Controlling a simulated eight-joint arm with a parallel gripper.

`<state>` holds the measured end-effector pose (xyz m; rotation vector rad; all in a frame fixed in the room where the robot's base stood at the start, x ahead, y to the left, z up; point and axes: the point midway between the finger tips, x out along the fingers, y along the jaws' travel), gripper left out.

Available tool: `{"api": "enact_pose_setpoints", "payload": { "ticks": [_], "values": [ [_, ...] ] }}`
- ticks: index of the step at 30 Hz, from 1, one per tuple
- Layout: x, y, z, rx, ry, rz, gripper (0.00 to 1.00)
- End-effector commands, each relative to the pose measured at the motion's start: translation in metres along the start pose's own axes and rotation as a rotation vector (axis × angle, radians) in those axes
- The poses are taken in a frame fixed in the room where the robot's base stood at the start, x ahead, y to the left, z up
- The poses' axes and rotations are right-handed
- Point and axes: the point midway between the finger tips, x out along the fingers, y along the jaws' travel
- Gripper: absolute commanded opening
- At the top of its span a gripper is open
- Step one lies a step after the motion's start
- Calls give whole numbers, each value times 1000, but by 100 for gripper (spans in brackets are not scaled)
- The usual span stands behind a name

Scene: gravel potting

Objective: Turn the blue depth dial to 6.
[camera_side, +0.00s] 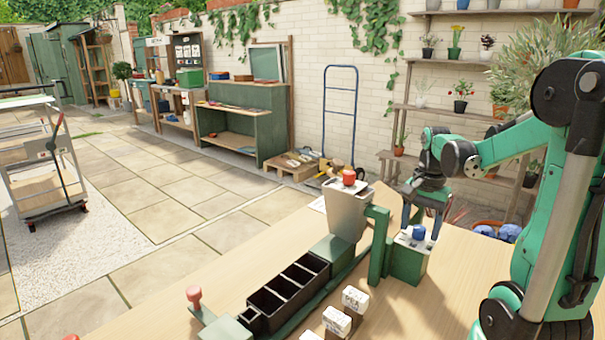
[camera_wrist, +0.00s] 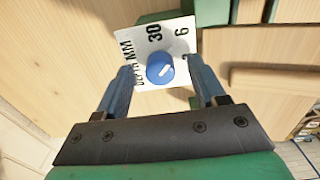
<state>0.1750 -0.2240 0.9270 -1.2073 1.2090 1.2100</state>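The blue depth dial (camera_side: 419,232) sits on top of a green box (camera_side: 407,262) beside the grey hopper. In the wrist view the dial (camera_wrist: 160,68) is round, with a short white mark on its face. It sits on a white plate (camera_wrist: 143,50) printed with "30", "6" and partly hidden depth lettering in mm. I cannot tell surely which number the mark points to. My gripper (camera_side: 421,215) is above the box, pointing down. In the wrist view my gripper (camera_wrist: 160,79) is open, one finger on each side of the dial, with gaps between.
The grey hopper (camera_side: 347,212) with a red knob (camera_side: 349,177) stands left of the box. A black compartment tray (camera_side: 288,290) and white-topped blocks (camera_side: 345,310) are in front. A red-knobbed post (camera_side: 194,296) is at the left. The wooden table (camera_side: 465,300) is clear on the right.

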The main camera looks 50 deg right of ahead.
Motion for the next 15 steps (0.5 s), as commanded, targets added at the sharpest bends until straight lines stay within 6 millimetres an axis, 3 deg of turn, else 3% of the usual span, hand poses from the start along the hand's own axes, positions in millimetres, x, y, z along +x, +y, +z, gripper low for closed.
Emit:
{"api": "enact_pose_setpoints", "payload": {
  "ticks": [9, 15],
  "values": [
    [-1, 0, 0, 0, 1, -1, 65],
    [-19, 0, 0, 0, 1, -1, 65]
  ]
}}
